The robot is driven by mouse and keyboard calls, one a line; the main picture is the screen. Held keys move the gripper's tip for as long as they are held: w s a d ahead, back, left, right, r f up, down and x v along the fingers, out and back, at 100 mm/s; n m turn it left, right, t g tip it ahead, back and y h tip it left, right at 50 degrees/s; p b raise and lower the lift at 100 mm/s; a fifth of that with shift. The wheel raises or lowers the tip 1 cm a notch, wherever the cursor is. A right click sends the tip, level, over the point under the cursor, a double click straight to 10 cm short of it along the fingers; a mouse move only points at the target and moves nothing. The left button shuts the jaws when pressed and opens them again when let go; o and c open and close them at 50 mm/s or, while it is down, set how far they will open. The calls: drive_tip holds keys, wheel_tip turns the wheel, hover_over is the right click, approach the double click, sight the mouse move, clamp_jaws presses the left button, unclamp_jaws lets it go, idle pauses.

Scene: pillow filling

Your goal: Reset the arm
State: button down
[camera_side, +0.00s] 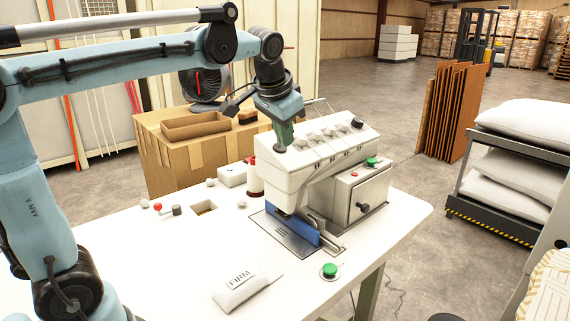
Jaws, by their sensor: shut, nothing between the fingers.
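My arm reaches in from the left of the side view over the white table. My gripper (281,145) points down at the near left edge of the white machine's top panel, close to it; I cannot tell whether it touches. Its fingers are together and I see nothing held in them. The white machine (310,165) has a row of knobs on its sloped top. A blue part (293,229) sits low on its front, over a metal plate in the table.
A white packet marked FIRM (246,287) and a green button (329,270) lie on the table (180,262). A red-topped lever (158,206) and a square hole (204,208) are at left. A cardboard box (185,160) stands behind. White pillows (520,125) fill a rack at right.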

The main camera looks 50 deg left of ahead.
drive_tip(key=s+d+f+t+h, duration=0.1)
drive_tip(key=s+d+f, duration=0.1)
drive_tip(key=s+f, duration=0.4)
drive_tip(key=s+d+f+t+h, duration=0.1)
drive_tip(key=s+d+f, duration=0.2)
drive_tip(key=s+f, duration=0.4)
drive_tip(key=shift+d+t, duration=0.3)
drive_tip(key=shift+d, duration=0.05)
